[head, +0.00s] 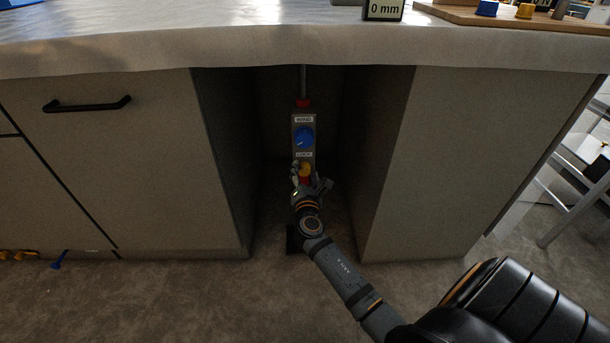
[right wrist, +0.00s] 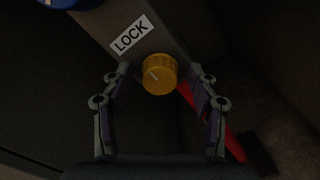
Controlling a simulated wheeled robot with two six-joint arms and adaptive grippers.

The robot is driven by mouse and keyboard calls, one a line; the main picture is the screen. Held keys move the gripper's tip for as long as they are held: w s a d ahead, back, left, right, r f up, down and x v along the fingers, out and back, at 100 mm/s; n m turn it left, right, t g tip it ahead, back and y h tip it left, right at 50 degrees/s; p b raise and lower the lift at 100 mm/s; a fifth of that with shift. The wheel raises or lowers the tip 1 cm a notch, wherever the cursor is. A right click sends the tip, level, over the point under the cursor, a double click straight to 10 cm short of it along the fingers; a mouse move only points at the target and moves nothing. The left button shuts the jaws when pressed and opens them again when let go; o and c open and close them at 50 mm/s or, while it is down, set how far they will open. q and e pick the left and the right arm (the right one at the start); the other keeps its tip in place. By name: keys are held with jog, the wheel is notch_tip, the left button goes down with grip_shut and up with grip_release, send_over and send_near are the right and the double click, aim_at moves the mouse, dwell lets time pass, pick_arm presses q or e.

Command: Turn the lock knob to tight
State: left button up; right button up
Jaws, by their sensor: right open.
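The yellow lock knob (head: 305,169) is on the front of a grey panel (head: 303,123) inside the dark recess under the counter, just below a LOCK label (head: 304,154). In the right wrist view the knob (right wrist: 158,74) is ribbed, with a pale pointer line on its face. My right gripper (head: 305,178) is at the knob. In the right wrist view its open fingers (right wrist: 160,80) stand on either side of the knob, with a gap on both sides. My left gripper is not in view.
A blue knob (head: 303,136) under a WIND label sits above the lock knob. Cabinet walls bound the recess closely on both sides. A counter (head: 250,45) overhangs above, holding a small 0 mm display (head: 384,9). A red part (right wrist: 215,115) runs behind the right finger.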

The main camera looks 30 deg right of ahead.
jog(key=shift+c, duration=0.2)
jog(key=c, duration=1.1)
